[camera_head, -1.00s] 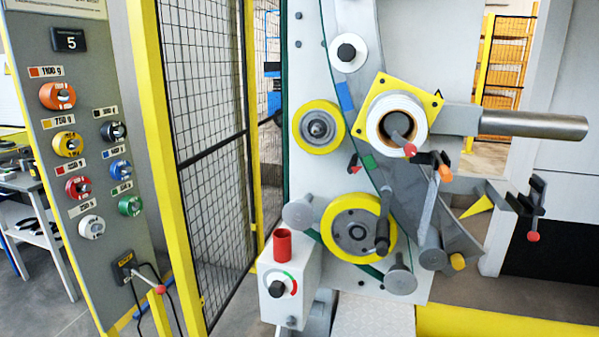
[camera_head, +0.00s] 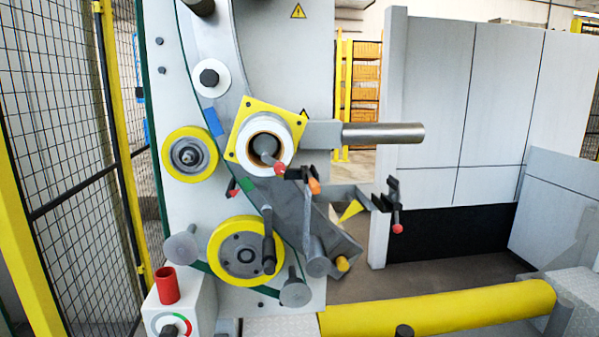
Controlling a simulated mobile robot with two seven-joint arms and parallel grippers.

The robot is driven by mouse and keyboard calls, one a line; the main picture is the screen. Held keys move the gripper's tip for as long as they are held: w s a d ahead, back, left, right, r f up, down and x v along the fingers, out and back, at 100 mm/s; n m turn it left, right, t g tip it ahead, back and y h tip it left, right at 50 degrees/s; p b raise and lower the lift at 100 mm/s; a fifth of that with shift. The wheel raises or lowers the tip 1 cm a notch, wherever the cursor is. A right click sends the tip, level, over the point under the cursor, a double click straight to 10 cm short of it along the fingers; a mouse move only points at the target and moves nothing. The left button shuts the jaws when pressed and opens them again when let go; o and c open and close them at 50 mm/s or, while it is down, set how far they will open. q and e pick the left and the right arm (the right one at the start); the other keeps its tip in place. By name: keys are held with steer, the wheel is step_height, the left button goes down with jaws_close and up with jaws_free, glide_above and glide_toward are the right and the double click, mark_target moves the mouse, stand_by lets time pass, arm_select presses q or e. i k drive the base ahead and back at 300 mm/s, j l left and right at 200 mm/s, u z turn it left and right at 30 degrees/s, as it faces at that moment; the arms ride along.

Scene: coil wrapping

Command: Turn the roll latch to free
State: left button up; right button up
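A white ring (camera_head: 279,150) sits on a yellow square plate (camera_head: 243,119) on the coil-wrapping machine. A short grey lever with a red knob (camera_head: 279,168) sticks out of its brown-lined centre, pointing down to the right; it appears to be the roll latch, though no label shows. Which latch position this is, I cannot tell. A grey bar (camera_head: 383,133) extends right from beside the plate. Neither of my grippers is in view.
Below are a yellow wheel with a crank (camera_head: 221,262) and several grey rollers. A black clamp with a red knob (camera_head: 396,228) stands out at right. A red cup (camera_head: 167,285) sits on a white dial box (camera_head: 195,304). A yellow horizontal cylinder (camera_head: 440,310) crosses the lower right.

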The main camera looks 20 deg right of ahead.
mark_target(280, 167)
steer(key=k, duration=0.6)
steer(key=j+z, duration=0.1)
steer(key=z, duration=2.55)
steer(key=k+j, duration=0.15)
steer(key=j, duration=0.2)
steer(key=k+j, duration=0.2)
steer(key=j, duration=0.15)
steer(key=k+j, duration=0.15)
steer(key=j, duration=0.2)
steer(key=k+j, duration=0.2)
steer(key=j, duration=0.15)
